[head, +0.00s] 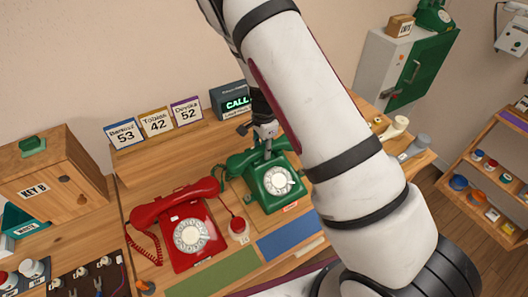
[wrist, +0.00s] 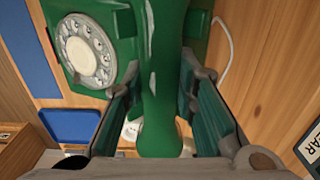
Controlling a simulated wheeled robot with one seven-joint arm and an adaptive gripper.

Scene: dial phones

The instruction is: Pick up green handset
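The green phone (head: 268,203) stands on the wooden desk, its white dial facing front. Its green handset (head: 245,160) lies across the top, partly hidden by my gripper and arm. My gripper (head: 267,145) points down over the handset. In the wrist view the handset (wrist: 161,85) runs between the two fingers of my gripper (wrist: 161,90). The fingers are apart, one on each side, with narrow gaps to the handset. The green phone's body and dial (wrist: 85,50) show at the upper left there.
A red phone (head: 186,232) with its handset on stands left of the green one, with a small red-topped object (head: 238,227) between them. Name cards (head: 156,123) and a CALL display (head: 232,101) stand on the raised ledge behind. A blue mat (head: 289,237) lies in front.

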